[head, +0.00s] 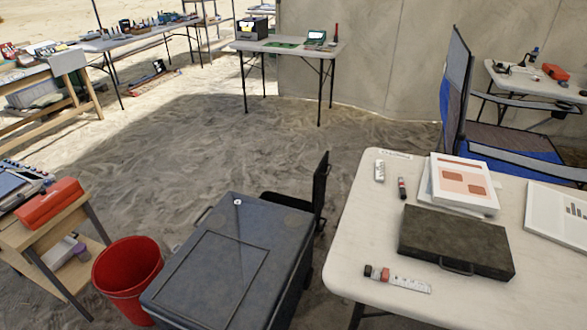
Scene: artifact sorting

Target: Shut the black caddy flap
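A large dark grey-black box (195,277) stands on the sand in the lower middle of the head view, its flat top facing up with a rectangular outline on it. It looks like the caddy, though I cannot be sure. Its top looks closed. A black panel (320,184) stands upright just behind its right side, beside a low black surface (283,205). I cannot tell whether this panel is a raised flap or a chair back. Neither of my grippers is in view.
A red bucket (127,272) stands left of the box. A white table (352,250) at right holds a dark case (455,240), papers and small items. A blue folding chair (480,130) stands behind it. Open sand (190,150) lies beyond the box.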

